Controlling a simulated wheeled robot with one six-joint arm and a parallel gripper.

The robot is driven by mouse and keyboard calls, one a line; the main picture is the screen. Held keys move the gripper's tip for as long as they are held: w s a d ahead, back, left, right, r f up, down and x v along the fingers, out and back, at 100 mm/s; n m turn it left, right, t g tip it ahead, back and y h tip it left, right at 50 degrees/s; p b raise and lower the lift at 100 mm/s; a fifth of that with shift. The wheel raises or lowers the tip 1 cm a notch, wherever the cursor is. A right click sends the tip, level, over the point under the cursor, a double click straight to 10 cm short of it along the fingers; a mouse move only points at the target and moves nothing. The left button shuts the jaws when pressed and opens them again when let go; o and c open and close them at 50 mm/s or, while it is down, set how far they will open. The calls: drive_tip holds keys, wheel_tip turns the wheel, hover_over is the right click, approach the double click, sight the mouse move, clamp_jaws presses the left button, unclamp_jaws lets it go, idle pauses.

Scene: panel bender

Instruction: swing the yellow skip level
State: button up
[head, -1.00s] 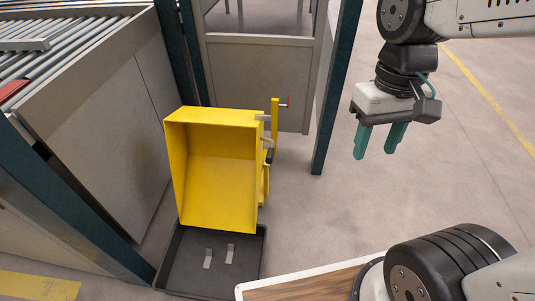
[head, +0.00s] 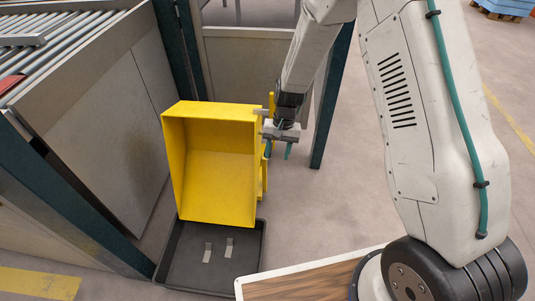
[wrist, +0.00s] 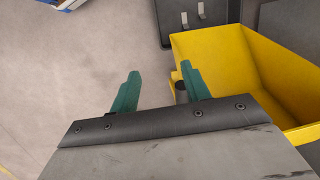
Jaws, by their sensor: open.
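The yellow skip (head: 215,165) is tipped over, its open mouth facing the head camera, above a dark tray. Its yellow stand (head: 264,185) shows along its right side, partly hidden by my gripper. My gripper (head: 278,150) is open and empty, fingers pointing down, just right of the skip near its upper right edge. In the wrist view the skip (wrist: 215,50) lies to the right of my gripper (wrist: 158,85), with one teal finger close to the skip's edge. I cannot tell whether it touches.
The dark tray (head: 205,275) on the floor holds two small metal pieces (head: 229,247). A roller conveyor (head: 60,45) with grey side panels stands at left. A dark green post (head: 335,105) stands close behind my arm.

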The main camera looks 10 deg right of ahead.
drive_tip(key=w+t, duration=0.1)
drive_tip(key=w, duration=0.1)
drive_tip(key=w+f+m, duration=0.1)
drive_tip(key=w, duration=0.1)
drive_tip(key=w+f+t, duration=0.1)
drive_tip(key=w, duration=0.2)
drive_tip(key=shift+a+f+t, duration=0.1)
drive_tip(key=shift+a+t, duration=0.2)
drive_tip(key=shift+w+f+m, duration=0.2)
drive_tip(key=shift+m, duration=0.1)
drive_tip(key=f, duration=0.5)
drive_tip(key=a+f, duration=0.1)
drive_tip(key=f, duration=0.1)
drive_tip(key=shift+w+a+f, duration=0.1)
drive_tip(key=shift+w+f, duration=0.05)
drive_tip(key=shift+w, duration=0.15)
clamp_jaws()
drive_tip(key=shift+w, duration=0.1)
